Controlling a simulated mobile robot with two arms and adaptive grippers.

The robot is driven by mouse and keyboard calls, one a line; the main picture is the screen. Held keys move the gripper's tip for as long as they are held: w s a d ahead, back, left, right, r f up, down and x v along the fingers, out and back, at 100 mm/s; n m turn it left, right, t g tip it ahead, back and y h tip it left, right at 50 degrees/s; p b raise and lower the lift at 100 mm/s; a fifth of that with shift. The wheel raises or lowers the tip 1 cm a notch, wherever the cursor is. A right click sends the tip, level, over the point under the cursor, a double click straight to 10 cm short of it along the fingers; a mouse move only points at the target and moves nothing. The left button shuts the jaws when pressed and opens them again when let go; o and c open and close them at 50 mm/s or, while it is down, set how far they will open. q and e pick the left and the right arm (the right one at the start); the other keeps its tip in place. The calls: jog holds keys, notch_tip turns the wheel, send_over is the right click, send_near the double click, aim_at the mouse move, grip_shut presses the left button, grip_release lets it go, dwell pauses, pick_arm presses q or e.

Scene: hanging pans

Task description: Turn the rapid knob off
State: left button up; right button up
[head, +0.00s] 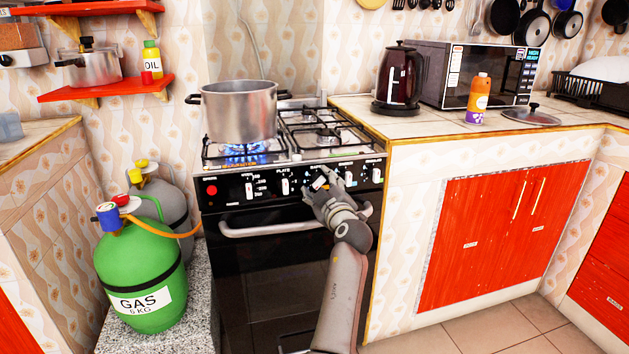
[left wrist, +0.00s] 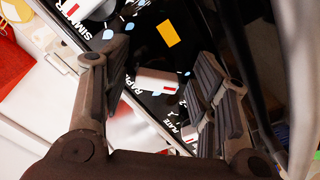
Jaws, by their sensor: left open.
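The rapid knob (head: 320,183) is a white knob on the black front panel of the stove (head: 250,205). In the left wrist view the rapid knob (left wrist: 155,80) has a red mark, sits beside the word RAPID, and lies between my spread fingers. My left gripper (head: 327,181) is open at the panel, around the knob. I cannot tell whether a finger touches it; in the head view the fingers partly hide that area. A blue flame (head: 245,152) burns under the steel pot (head: 240,112). My right gripper is not in view.
The plate knob (head: 285,186) is left of the gripper, and the simmer knob (head: 349,175) is right. The oven handle (head: 270,228) runs below the panel. A green gas cylinder (head: 143,270) stands left of the stove. A kettle (head: 400,75) stands on the right counter.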

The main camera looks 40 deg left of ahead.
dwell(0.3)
pick_arm(q)
jog(key=c, duration=1)
